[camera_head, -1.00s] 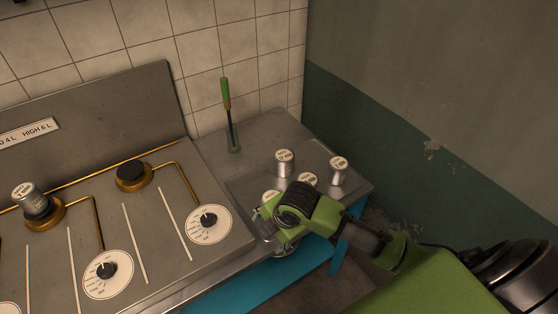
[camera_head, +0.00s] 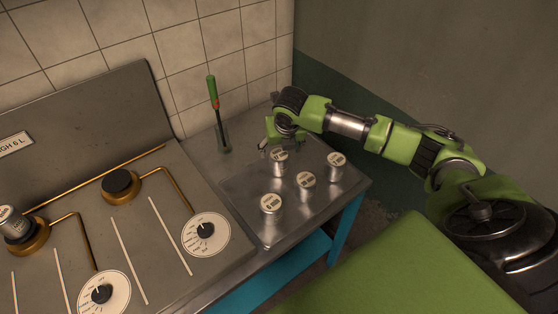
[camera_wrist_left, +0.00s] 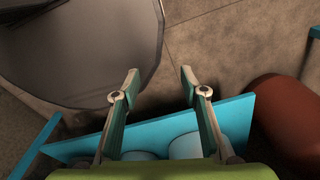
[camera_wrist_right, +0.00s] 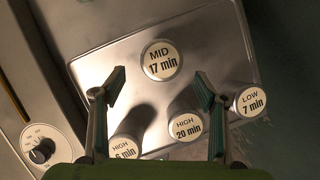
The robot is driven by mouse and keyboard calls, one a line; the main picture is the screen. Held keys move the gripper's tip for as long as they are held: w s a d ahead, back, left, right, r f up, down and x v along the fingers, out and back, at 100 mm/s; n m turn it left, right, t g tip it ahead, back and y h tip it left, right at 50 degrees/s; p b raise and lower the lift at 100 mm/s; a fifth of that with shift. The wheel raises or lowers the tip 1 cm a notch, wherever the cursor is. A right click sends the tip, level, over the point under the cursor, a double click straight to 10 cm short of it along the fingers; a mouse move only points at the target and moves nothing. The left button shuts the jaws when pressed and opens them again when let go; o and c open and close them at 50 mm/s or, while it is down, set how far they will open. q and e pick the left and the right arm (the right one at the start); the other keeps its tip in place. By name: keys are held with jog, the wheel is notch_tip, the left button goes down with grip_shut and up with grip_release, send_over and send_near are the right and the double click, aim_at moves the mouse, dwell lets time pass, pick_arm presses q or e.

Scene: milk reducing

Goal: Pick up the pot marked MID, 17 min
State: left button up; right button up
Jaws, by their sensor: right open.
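The pot marked MID, 17 min (camera_wrist_right: 162,62) is a small metal cylinder with a pale round label on top. It stands upright on the tray, at the back of the group of pots; in the head view it is the rear pot (camera_head: 278,170). My right gripper (camera_head: 271,143) is just above and behind it there. In the right wrist view my right gripper (camera_wrist_right: 160,77) is open and empty, with the MID pot between and slightly beyond its fingertips. My left gripper (camera_wrist_left: 160,75) is open and empty, seen only in the left wrist view.
Beside it stand pots marked HIGH 20 min (camera_wrist_right: 185,125), LOW 7 min (camera_wrist_right: 250,101) and HIGH 6 min (camera_wrist_right: 124,147). A green-handled tool (camera_head: 213,95) stands in a holder behind the tray (camera_head: 240,190). The stove with dials (camera_head: 206,235) is at left; a wall closes the right.

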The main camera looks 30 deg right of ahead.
aim_at(280, 156)
jog(key=x, duration=0.2)
jog(key=shift+w+f, duration=0.25)
jog(key=shift+f, duration=0.1)
jog(key=shift+w+f, duration=0.2)
jog(key=shift+f, duration=0.05)
jog(key=shift+d+f, duration=0.1)
jog(key=shift+f, duration=0.15)
jog(key=p+x, duration=0.1)
jog(key=x, duration=0.3)
jog(key=shift+s+d+p, duration=0.1)
jog(key=shift+s+p, duration=0.05)
jog(key=shift+p, duration=0.15)
jog(key=shift+d+f, duration=0.1)
jog(key=shift+f, duration=0.2)
jog(key=shift+c, duration=0.7)
pick_arm(q)
jog(key=shift+w+a+r, duration=0.1)
jog(key=shift+w+r, duration=0.05)
jog(key=shift+r, duration=0.7)
pick_arm(e)
jog(key=c, duration=1.2)
